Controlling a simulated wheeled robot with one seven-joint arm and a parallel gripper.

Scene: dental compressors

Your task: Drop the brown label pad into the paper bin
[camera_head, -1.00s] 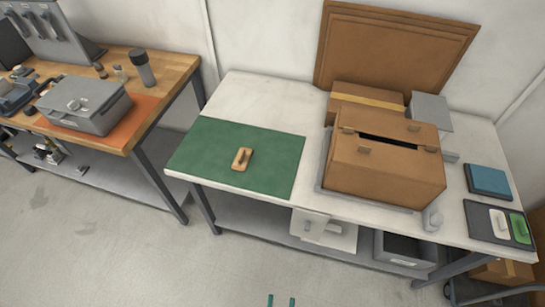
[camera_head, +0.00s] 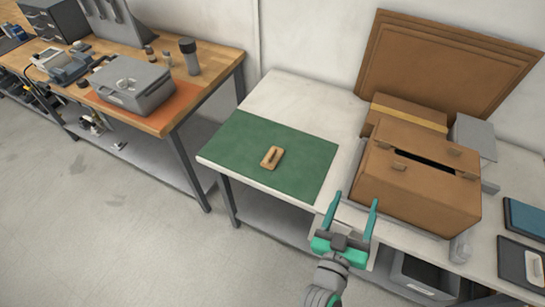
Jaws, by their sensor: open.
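The brown label pad (camera_head: 271,158), a small tan block with a darker strip on top, lies on the green mat (camera_head: 300,180) on the white table. My gripper (camera_head: 356,200) is open and empty, in front of the table's front edge, right of and nearer than the pad. Its two teal fingers point up in the picture, apart from the pad. A grey open bin (camera_head: 424,291) stands low under the table, partly hidden; its pale label is unreadable. I cannot tell if it is the paper bin.
A brown carton (camera_head: 416,190) with a slotted top stands right of the mat. Flat brown boards (camera_head: 450,65) lean on the wall. A blue pad (camera_head: 526,220) lies at the far right. A wooden bench (camera_head: 215,75) with a grey case (camera_head: 135,84) stands left, across a floor gap.

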